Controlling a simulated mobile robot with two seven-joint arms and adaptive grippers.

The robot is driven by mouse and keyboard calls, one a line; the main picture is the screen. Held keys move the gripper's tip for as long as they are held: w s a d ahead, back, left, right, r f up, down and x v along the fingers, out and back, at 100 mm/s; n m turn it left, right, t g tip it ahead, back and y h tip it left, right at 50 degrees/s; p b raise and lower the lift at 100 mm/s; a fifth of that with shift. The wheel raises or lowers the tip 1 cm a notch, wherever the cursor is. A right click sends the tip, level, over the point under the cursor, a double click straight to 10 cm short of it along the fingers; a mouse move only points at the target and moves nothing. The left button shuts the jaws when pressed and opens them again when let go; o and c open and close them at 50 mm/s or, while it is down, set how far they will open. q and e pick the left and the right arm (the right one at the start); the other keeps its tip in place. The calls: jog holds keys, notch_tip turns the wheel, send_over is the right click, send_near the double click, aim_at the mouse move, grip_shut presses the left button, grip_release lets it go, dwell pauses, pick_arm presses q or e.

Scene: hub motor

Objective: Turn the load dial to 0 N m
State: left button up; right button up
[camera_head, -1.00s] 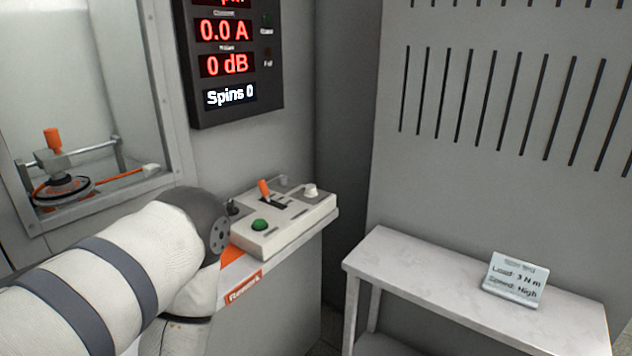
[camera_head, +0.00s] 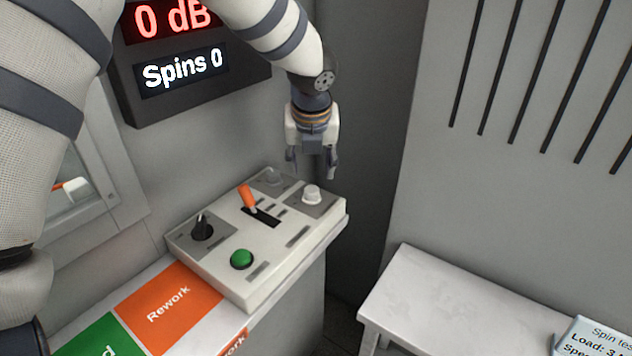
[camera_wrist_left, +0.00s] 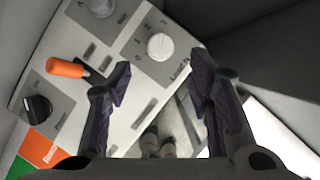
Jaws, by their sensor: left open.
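The control box (camera_head: 225,260) stands on a ledge. A white round knob (camera_head: 312,195) sits on a grey plate at its right end; it also shows in the left wrist view (camera_wrist_left: 160,46), with small marks around it. A grey knob (camera_head: 272,177) is at the back and a black pointer knob (camera_head: 202,227) at the left. My left gripper (camera_head: 312,168) is open and empty, pointing down just above the white knob, apart from it. My right gripper is not in view.
An orange lever (camera_head: 247,197) and a green button (camera_head: 241,259) are on the box. Orange Rework (camera_head: 170,303) and green (camera_head: 92,340) areas mark the ledge. A display (camera_head: 190,75) reads Spins 0. A side table (camera_head: 420,300) holds a load and speed card (camera_head: 595,340).

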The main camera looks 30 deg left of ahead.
aim_at(312, 189)
pick_arm(q)
jog(key=b+x, duration=0.1)
jog(key=x, duration=0.8)
jog(key=shift+d, duration=0.1)
grip_shut()
